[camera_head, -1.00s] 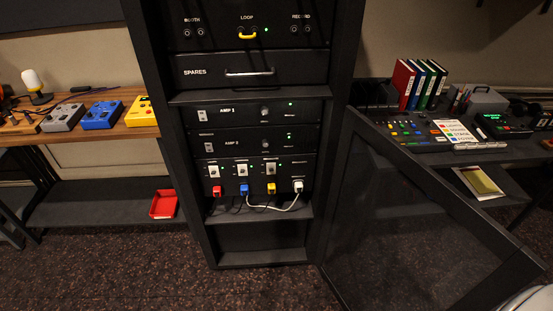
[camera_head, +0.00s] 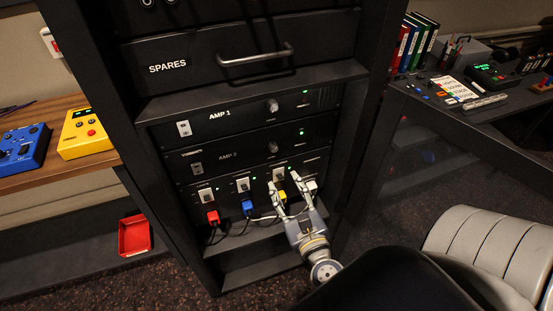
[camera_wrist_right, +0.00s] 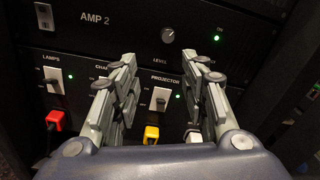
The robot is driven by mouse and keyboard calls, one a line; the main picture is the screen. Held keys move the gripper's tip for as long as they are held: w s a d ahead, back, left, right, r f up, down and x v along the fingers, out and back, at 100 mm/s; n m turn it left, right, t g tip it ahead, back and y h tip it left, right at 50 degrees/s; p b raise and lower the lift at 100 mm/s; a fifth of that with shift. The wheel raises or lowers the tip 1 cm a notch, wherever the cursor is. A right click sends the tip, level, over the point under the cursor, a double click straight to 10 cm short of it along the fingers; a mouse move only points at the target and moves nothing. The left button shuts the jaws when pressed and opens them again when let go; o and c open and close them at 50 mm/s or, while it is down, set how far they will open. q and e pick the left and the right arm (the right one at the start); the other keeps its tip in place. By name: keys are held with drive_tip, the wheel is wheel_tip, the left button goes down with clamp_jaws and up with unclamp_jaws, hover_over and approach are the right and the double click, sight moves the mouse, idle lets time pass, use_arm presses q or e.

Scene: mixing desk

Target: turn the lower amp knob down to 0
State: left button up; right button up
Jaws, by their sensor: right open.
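The lower amp, AMP 2 (camera_head: 228,155), sits in the rack under AMP 1 (camera_head: 220,116). Its round level knob (camera_head: 273,147) is at the right of its panel, beside a lit green light; the knob also shows in the right wrist view (camera_wrist_right: 168,36). The knob's pointer is too small to read. My right gripper (camera_head: 287,182) is open and empty, in front of the switch panel just below AMP 2. In the right wrist view its fingers (camera_wrist_right: 163,75) are spread, with the knob above and between the tips, apart from them. My left gripper is not in view.
Below AMP 2 are several switches and coloured plugs, including red (camera_head: 213,217), blue (camera_head: 248,207) and yellow (camera_head: 282,195), close to my right fingers. The SPARES drawer handle (camera_head: 255,55) juts out above. The open rack door (camera_head: 420,190) stands at the right.

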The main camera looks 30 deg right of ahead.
sight(275, 150)
drive_tip(key=shift+m, duration=0.7)
drive_tip(key=p+x, duration=0.1)
drive_tip(key=x, duration=0.2)
drive_tip(key=r+p+x, duration=0.1)
drive_tip(key=x, duration=0.2)
drive_tip(key=r+p+x, duration=0.1)
drive_tip(key=x, duration=0.2)
drive_tip(key=shift+w+d, duration=0.3)
drive_tip(key=shift+d, duration=0.2)
drive_tip(key=shift+w+d, duration=0.1)
drive_tip(key=shift+w, duration=0.15)
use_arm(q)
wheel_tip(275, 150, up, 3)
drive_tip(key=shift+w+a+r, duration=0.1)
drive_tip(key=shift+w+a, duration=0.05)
use_arm(e)
drive_tip(key=shift+w+f, duration=0.1)
drive_tip(key=shift+w, duration=0.15)
clamp_jaws()
